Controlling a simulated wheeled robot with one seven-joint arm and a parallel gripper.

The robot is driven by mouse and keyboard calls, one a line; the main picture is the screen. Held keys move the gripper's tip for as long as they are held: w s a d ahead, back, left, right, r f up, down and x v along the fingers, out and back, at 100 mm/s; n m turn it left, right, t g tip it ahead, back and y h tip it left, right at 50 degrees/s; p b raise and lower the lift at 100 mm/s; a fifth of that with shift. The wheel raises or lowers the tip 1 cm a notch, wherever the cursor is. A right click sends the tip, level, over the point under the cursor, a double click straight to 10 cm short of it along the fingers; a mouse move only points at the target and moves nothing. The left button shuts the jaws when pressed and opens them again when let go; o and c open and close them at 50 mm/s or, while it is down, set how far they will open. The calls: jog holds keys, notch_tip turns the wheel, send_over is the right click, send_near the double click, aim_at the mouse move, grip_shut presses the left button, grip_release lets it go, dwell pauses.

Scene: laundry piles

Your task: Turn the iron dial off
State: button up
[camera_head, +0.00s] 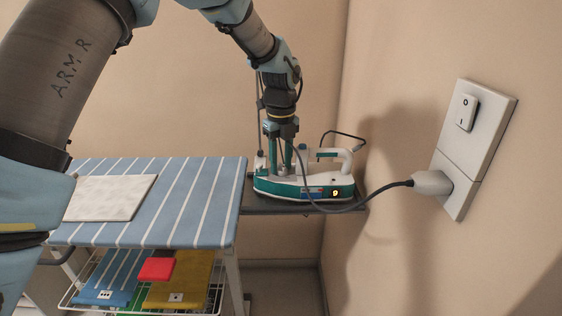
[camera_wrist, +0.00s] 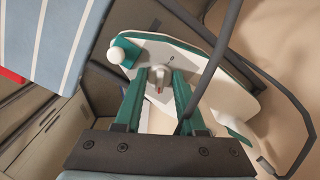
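The white and teal iron (camera_head: 270,188) sits on a dark rest at the right end of the ironing board. A small lit indicator (camera_head: 335,193) glows yellow on its side. In the wrist view the iron's white top (camera_wrist: 165,52) fills the upper middle, with a small dial (camera_wrist: 158,86) carrying a red mark. My gripper (camera_head: 290,172) points down over the iron. In the wrist view its two green fingers (camera_wrist: 160,74) are apart, one on each side of the dial. I cannot tell whether they touch it.
A wall switch (camera_head: 467,112) and a plug (camera_head: 432,183) with the iron's cord are at right. The striped ironing board (camera_head: 195,205) holds a folded white cloth (camera_head: 103,197). Folded laundry (camera_head: 180,285) lies on a rack below. The wall is close behind the iron.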

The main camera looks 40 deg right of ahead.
grip_shut()
